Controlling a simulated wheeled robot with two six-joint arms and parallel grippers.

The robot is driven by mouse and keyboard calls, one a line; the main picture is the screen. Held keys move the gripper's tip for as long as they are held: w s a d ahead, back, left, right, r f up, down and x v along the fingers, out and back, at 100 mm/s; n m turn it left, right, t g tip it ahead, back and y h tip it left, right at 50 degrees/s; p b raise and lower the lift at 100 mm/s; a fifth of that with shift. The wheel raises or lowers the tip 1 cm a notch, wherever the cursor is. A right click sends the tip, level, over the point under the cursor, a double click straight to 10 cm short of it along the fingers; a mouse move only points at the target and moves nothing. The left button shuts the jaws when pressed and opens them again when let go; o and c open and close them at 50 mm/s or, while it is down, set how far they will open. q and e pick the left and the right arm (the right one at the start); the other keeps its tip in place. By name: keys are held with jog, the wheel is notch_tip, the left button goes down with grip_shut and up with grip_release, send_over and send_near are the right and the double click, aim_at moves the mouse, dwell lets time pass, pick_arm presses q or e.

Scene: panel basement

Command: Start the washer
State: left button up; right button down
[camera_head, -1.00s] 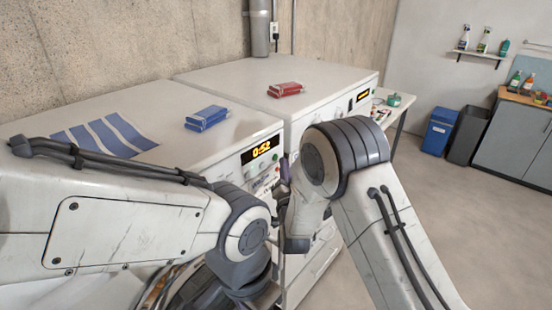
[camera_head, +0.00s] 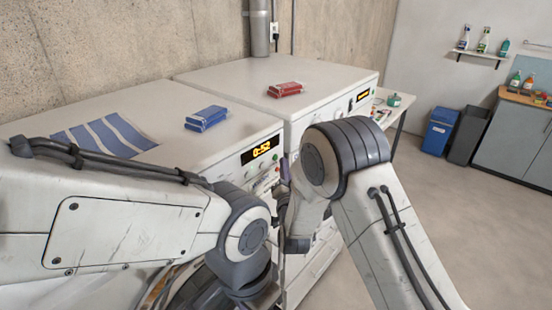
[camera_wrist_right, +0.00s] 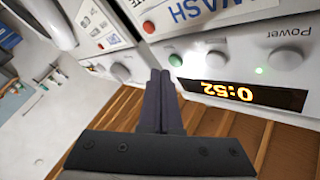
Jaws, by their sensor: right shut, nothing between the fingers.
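The washer (camera_head: 175,125) is the white machine at the left in the head view. Its lit display (camera_head: 262,149) reads 0:52. In the right wrist view its panel appears upside down, with a WASH label, the display (camera_wrist_right: 243,93), a Power knob (camera_wrist_right: 286,58), a lit green light, a grey knob (camera_wrist_right: 215,59) and a green button (camera_wrist_right: 176,60). My right gripper (camera_wrist_right: 160,75) is shut and empty, its fingertips close beside the green button; contact cannot be told. In the head view my right gripper (camera_head: 284,172) is partly hidden at the panel. My left gripper is out of sight below its arm.
A second white machine (camera_head: 325,77) stands right of the washer. A red box (camera_head: 285,89), a blue box (camera_head: 206,118) and a striped cloth (camera_head: 105,135) lie on top. Blue and dark bins stand against the far wall. The floor at right is clear.

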dwell(0.4)
jog(key=shift+w+a+b, duration=0.15)
jog(key=shift+a+b, duration=0.1)
jog(key=shift+b, duration=0.2)
jog(key=shift+w+a, duration=0.1)
